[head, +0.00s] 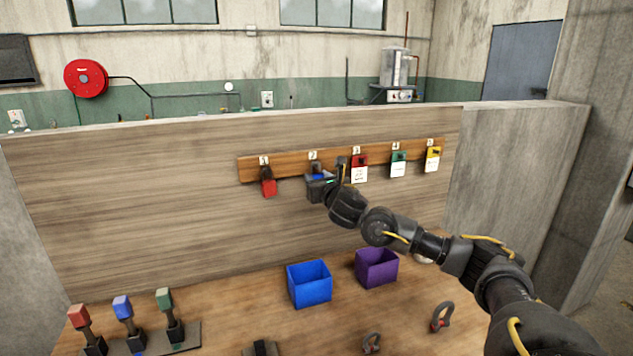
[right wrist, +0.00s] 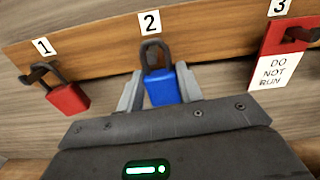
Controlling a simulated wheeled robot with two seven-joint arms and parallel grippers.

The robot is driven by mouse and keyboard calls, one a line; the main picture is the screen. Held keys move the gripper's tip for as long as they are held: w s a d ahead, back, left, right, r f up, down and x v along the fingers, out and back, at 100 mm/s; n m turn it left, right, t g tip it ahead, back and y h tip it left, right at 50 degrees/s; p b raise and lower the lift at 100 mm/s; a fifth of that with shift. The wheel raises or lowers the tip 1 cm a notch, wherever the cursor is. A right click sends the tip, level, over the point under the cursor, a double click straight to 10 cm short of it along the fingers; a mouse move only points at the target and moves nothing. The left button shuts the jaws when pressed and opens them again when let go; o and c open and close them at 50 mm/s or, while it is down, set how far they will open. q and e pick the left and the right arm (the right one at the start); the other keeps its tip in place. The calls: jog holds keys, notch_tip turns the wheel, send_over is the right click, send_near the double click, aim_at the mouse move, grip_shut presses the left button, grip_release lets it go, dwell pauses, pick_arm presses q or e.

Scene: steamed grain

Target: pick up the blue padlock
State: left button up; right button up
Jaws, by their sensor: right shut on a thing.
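The blue padlock (right wrist: 161,85) hangs by its dark shackle at the hook under label 2 on the wooden strip. In the head view the blue padlock (head: 318,177) shows only as a small blue patch, mostly hidden by my gripper. My right gripper (head: 320,182) is at the strip, its two grey fingers on either side of the padlock body. In the right wrist view the right gripper (right wrist: 159,92) is shut on the padlock body. My left gripper is not in view.
A red padlock (head: 268,187) hangs at label 1. Red (head: 359,170), green (head: 398,166) and yellow (head: 433,159) tags hang to the right. A blue bin (head: 309,284) and a purple bin (head: 376,268) stand on the table below. Levers (head: 124,318) stand at front left.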

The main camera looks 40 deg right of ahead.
jog(key=shift+c, duration=0.9)
jog(key=shift+r, duration=0.1)
jog(key=shift+r, duration=0.45)
jog(key=shift+s+r+b, duration=0.15)
jog(key=shift+r+b, duration=0.05)
jog(key=shift+b, duration=0.25)
jog(key=b+v, duration=0.2)
jog(key=v, duration=1.5)
jog(key=shift+s+a, duration=0.2)
jog(key=shift+s, duration=0.1)
